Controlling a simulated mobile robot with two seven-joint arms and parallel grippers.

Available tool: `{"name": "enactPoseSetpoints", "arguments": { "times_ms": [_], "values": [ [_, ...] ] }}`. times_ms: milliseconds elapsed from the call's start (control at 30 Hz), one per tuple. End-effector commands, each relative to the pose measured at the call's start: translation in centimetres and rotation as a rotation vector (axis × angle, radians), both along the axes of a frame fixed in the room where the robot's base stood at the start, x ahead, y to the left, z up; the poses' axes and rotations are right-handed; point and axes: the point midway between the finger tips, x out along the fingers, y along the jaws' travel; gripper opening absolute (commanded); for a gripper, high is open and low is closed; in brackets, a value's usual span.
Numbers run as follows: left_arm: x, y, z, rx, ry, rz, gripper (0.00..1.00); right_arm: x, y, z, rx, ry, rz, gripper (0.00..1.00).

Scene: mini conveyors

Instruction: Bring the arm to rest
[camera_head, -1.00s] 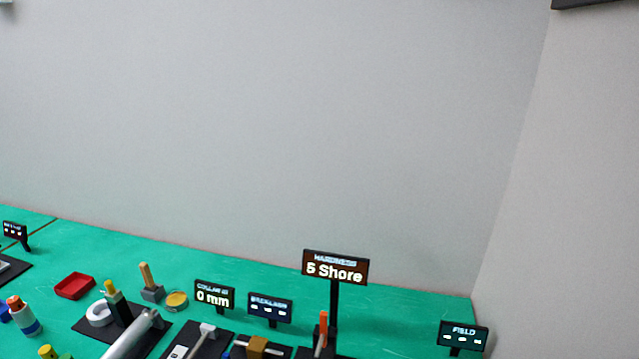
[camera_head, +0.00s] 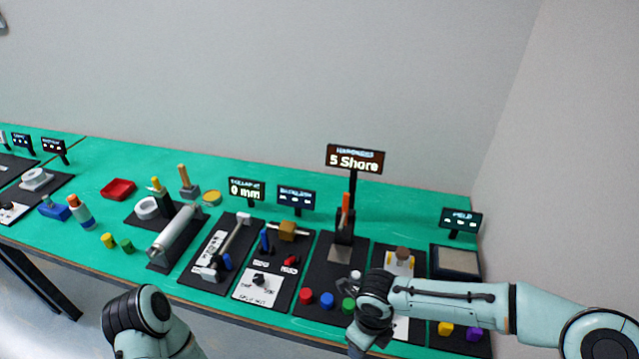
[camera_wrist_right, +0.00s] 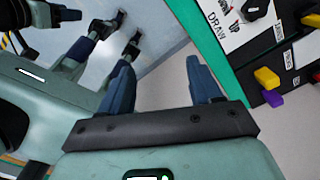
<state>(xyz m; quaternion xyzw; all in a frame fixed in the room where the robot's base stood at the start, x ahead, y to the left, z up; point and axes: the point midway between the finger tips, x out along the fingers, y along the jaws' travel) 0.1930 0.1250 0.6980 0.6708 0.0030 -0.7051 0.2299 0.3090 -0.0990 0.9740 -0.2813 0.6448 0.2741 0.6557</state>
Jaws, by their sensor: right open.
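My right arm comes in from the right in the head view and crosses the front right of the green bench. Its wrist end hangs near the bench's front edge, and its fingers cannot be made out there. In the right wrist view my right gripper (camera_wrist_right: 160,85) is open, with its two dark blue fingers spread and nothing between them. Pale floor lies behind the fingers, with the bench edge to their right. A link of my left arm shows at the bottom left of the head view; its gripper is out of the picture.
The green bench (camera_head: 100,170) carries black stations, including a hardness display (camera_head: 355,159) reading "5 Shore" and a collapse-like display (camera_head: 247,189) reading "0 mm". Red, blue and green knobs stand near my right wrist. A yellow block (camera_wrist_right: 266,78) and purple block (camera_wrist_right: 273,98) sit near the bench edge.

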Motion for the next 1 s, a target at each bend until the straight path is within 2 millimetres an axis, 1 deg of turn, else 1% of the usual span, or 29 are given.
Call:
{"name": "enactPoseSetpoints", "arguments": {
  "times_ms": [33, 100, 167, 267, 300, 367, 400, 433, 533, 633, 733, 767, 800, 833, 900, 1000],
  "values": [
    [0.0, 0.0, 0.0, 0.0, 0.0, 0.001, 0.45, -0.1, 0.1, -0.4, 0.013, 0.013, -0.03, 0.64],
    [0.1, 0.0, 0.1, -0.001, -0.002, -0.001, 0.45, -1.3, 1.4, -2.6, 0.089, 0.093, -0.238, 0.64],
    [0.1, 0.0, 0.1, 0.0, -0.001, -0.001, 0.45, -2.1, 2.3, -4.1, 0.138, 0.161, -0.412, 0.64],
    [0.2, 0.0, 0.1, 0.0, -0.002, 0.0, 0.45, -3.5, 3.8, -6.4, 0.197, 0.287, -0.735, 0.64],
    [0.2, 0.0, 0.1, 0.0, -0.004, -0.001, 0.45, -4.1, 4.4, -7.4, 0.211, 0.345, -0.876, 0.64],
    [0.2, 0.0, 0.1, 0.0, -0.004, -0.001, 0.45, -4.9, 5.2, -8.8, 0.218, 0.435, -1.103, 0.64],
    [0.2, 0.0, 0.1, 0.0, -0.004, -0.001, 0.45, -5.4, 5.7, -9.8, 0.216, 0.497, -1.263, 0.64],
    [0.2, 0.0, 0.1, 0.0, -0.004, -0.001, 0.45, -5.8, 6.0, -10.5, 0.209, 0.542, -1.385, 0.64],
    [0.1, 0.0, 0.1, 0.0, -0.002, 0.0, 0.45, -6.8, 6.8, -13.0, 0.155, 0.686, -1.805, 0.64],
    [0.1, 0.0, 0.1, -0.001, -0.002, -0.001, 0.45, -7.5, 6.9, -15.5, 0.061, 0.802, -2.235, 0.64],
    [0.1, 0.0, 0.1, -0.001, -0.002, -0.001, 0.45, -8.2, 6.3, -18.3, -0.061, 0.88, -2.672, 0.64],
    [0.1, 0.0, 0.1, -0.001, -0.002, -0.001, 0.45, -8.4, 6.0, -19.2, -0.102, 0.893, -2.805, 0.64],
    [0.1, 0.0, 0.1, -0.001, -0.002, -0.001, 0.45, -8.7, 5.3, -20.3, -0.158, 0.902, -2.982, 0.64],
    [0.1, 0.0, 0.1, -0.001, -0.002, -0.001, 0.45, -9.0, 4.8, -21.2, 0.185, -0.844, 2.91, 0.64],
    [0.1, 0.0, 0.1, 0.0, -0.002, 0.0, 0.45, -9.6, 3.4, -23.1, 0.221, -0.69, 2.66, 0.64],
    [0.1, 0.0, 0.1, -0.001, -0.002, -0.001, 0.45, -10.4, 1.1, -25.2, 0.23, -0.513, 2.359, 0.64]
  ]
}}
